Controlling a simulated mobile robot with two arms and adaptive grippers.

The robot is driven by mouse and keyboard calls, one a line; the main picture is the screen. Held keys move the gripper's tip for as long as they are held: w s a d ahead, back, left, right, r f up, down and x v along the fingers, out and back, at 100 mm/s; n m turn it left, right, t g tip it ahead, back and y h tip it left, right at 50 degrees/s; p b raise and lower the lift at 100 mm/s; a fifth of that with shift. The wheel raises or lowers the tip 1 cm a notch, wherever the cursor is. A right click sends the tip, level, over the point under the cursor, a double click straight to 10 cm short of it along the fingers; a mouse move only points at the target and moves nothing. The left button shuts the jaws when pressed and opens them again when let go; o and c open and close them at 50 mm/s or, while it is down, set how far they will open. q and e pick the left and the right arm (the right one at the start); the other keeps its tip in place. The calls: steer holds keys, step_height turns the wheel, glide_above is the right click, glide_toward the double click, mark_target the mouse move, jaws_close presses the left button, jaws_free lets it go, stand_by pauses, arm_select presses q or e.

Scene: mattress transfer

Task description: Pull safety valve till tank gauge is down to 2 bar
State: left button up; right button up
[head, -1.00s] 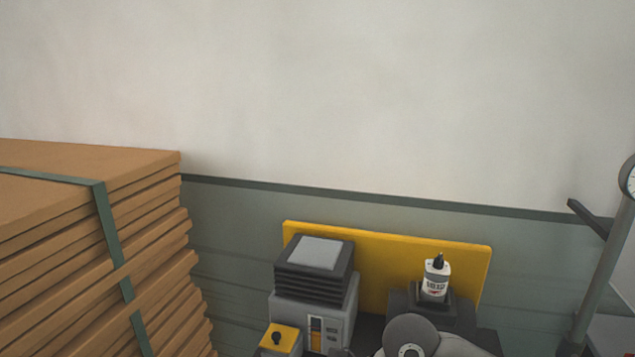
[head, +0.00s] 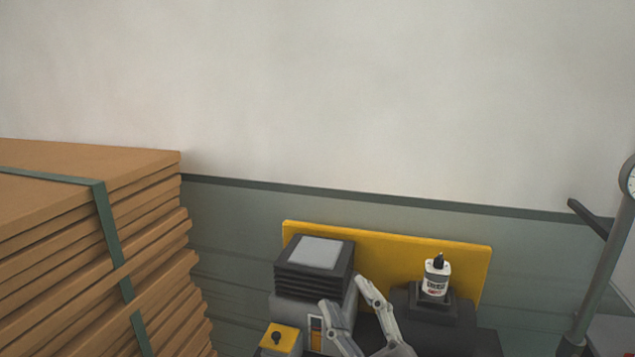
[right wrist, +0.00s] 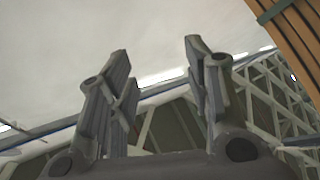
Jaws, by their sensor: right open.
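My right gripper (head: 343,291) is at the bottom centre of the head view, its two fingers spread and pointing up, in front of the grey and black machine. In the right wrist view its fingers (right wrist: 160,62) are apart with nothing between them. No safety valve can be made out in either view. A round dial (head: 630,178) is cut by the right edge of the head view; its reading cannot be told, nor whether it is the tank gauge. My left gripper does not show.
A grey machine with a black ribbed top (head: 313,268) and a small yellow box (head: 281,337) stand before a yellow panel (head: 390,246). A white bottle (head: 435,279) sits on a dark block. Strapped brown boards (head: 160,245) are stacked left.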

steer(key=s+d+f+m+g+h, duration=0.1)
steer(key=d+f+m+g+h, duration=0.2)
steer(key=d+f+m+h, duration=0.45)
steer(key=s+d+f+m+g+h, duration=0.1)
steer(key=d+f+m+g+h, duration=0.2)
steer(key=f, duration=0.7)
steer(key=s+d+f+g, duration=0.2)
steer(key=s+f+g, duration=0.3)
steer(key=s+f, duration=0.4)
steer(key=s+d+f+g, duration=0.3)
steer(key=s+f+g, duration=0.35)
steer(key=s, duration=0.45)
step_height(320, 180, down, 30)
steer(key=s+b, duration=0.2)
steer(key=s, duration=0.1)
steer(key=s+d+f+g+b, duration=0.2)
steer(key=s+f, duration=1.4)
steer(key=f, duration=0.1)
steer(key=shift+s+d+f, duration=0.2)
steer(key=shift+s+d, duration=0.05)
steer(key=shift+d, duration=0.15)
